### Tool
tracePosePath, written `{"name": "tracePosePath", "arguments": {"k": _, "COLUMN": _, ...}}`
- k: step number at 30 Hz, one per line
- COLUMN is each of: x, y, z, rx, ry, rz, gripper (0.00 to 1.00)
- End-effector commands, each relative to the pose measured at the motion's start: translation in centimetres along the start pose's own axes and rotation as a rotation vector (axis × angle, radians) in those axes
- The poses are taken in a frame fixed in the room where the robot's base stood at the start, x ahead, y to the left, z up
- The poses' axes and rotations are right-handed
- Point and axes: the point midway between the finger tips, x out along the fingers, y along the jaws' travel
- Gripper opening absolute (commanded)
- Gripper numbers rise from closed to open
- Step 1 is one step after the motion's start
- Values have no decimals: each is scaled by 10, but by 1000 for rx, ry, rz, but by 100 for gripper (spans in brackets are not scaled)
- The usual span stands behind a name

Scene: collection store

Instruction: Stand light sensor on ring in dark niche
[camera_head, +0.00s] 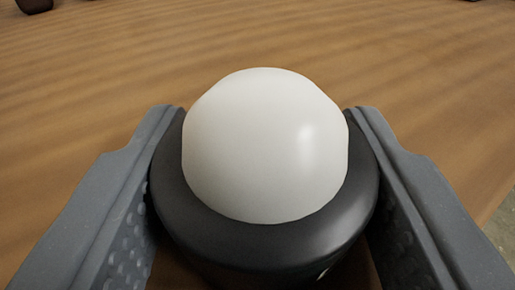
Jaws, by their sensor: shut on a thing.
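The light sensor (265,150) has a white dome set in a dark round body. It fills the middle of the head camera view. My gripper (265,120) is shut on it, with one grey finger against each side of the dark body. The sensor sits upright between the fingers, dome facing up toward the camera. Its underside is hidden, so I cannot tell whether it touches the wooden surface below. Neither the ring nor the dark niche can be made out in this view.
A brown wooden surface (110,70) spreads behind and around the sensor, mostly clear. A small dark object (35,5) is cut off at the top left edge. Another dark bit shows at the top right. The surface ends at the right, with grey floor (503,228) beyond.

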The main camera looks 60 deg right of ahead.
Motion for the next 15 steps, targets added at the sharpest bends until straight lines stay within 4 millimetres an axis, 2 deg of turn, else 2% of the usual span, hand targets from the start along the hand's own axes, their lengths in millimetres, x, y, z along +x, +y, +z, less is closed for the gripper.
{"name": "tracePosePath", "arguments": {"k": 1, "x": 0, "y": 3, "z": 10, "rx": -5, "ry": -19, "rz": 6, "gripper": 21}}
{"name": "tracePosePath", "arguments": {"k": 2, "x": 0, "y": 4, "z": 11, "rx": -6, "ry": -20, "rz": 7, "gripper": 56}}
{"name": "tracePosePath", "arguments": {"k": 3, "x": 0, "y": 4, "z": 12, "rx": -6, "ry": -21, "rz": 7, "gripper": 67}}
{"name": "tracePosePath", "arguments": {"k": 4, "x": 0, "y": 4, "z": 12, "rx": -6, "ry": -22, "rz": 8, "gripper": 70}}
{"name": "tracePosePath", "arguments": {"k": 15, "x": 0, "y": 6, "z": 17, "rx": -9, "ry": -31, "rz": 10, "gripper": 70}}
